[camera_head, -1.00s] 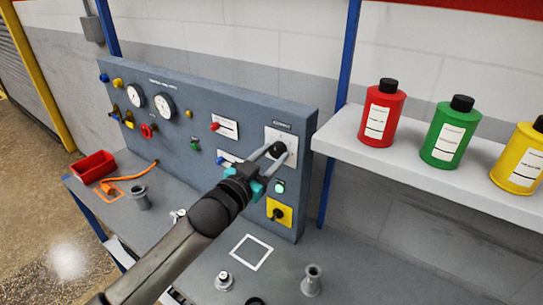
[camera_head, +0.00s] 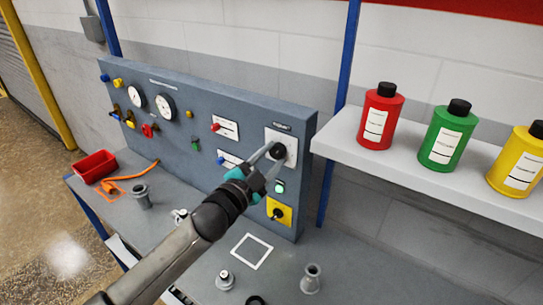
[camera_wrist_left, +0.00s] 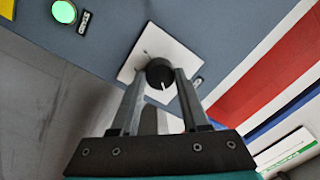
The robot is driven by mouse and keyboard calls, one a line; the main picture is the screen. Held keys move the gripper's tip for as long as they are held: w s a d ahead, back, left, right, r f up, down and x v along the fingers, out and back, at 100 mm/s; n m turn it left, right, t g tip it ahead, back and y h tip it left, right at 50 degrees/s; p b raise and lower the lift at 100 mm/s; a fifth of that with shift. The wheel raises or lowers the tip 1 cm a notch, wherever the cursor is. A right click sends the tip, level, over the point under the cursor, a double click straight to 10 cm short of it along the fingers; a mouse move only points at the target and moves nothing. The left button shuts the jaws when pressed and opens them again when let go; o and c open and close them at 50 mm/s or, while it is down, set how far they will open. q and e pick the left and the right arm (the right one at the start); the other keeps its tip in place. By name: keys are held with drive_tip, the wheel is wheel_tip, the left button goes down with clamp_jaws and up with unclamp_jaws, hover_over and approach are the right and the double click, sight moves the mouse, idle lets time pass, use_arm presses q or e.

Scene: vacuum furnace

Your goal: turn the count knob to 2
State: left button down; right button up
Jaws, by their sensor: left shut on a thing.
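The count knob (camera_head: 278,151) is a round black knob on a white plate (camera_head: 290,141) at the upper right of the grey panel. My left gripper (camera_head: 275,152) reaches it from the lower left and is shut on it. In the left wrist view the knob (camera_wrist_left: 160,73) sits between the two fingertips (camera_wrist_left: 160,80), with a white pointer line on its face. The numbers on the plate are too small to read. My right gripper is not in view.
A green lit button (camera_head: 280,187) and a yellow plate with a black switch (camera_head: 279,212) lie below the knob. A white shelf (camera_head: 345,137) with red, green and yellow bottles juts out at the right. Metal fittings stand on the bench below.

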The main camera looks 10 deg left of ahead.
use_arm(q)
drive_tip(key=m, duration=0.6)
drive_tip(key=shift+m, duration=0.4)
drive_tip(key=m+h, duration=0.1)
drive_tip(key=m, duration=0.4)
drive_tip(key=shift+m, duration=0.4)
drive_tip(key=shift+c, duration=2)
unclamp_jaws()
drive_tip(key=r+b+v, duration=0.1)
drive_tip(key=b+v, duration=0.2)
drive_tip(key=v, duration=1.2)
drive_tip(key=shift+f, duration=0.55)
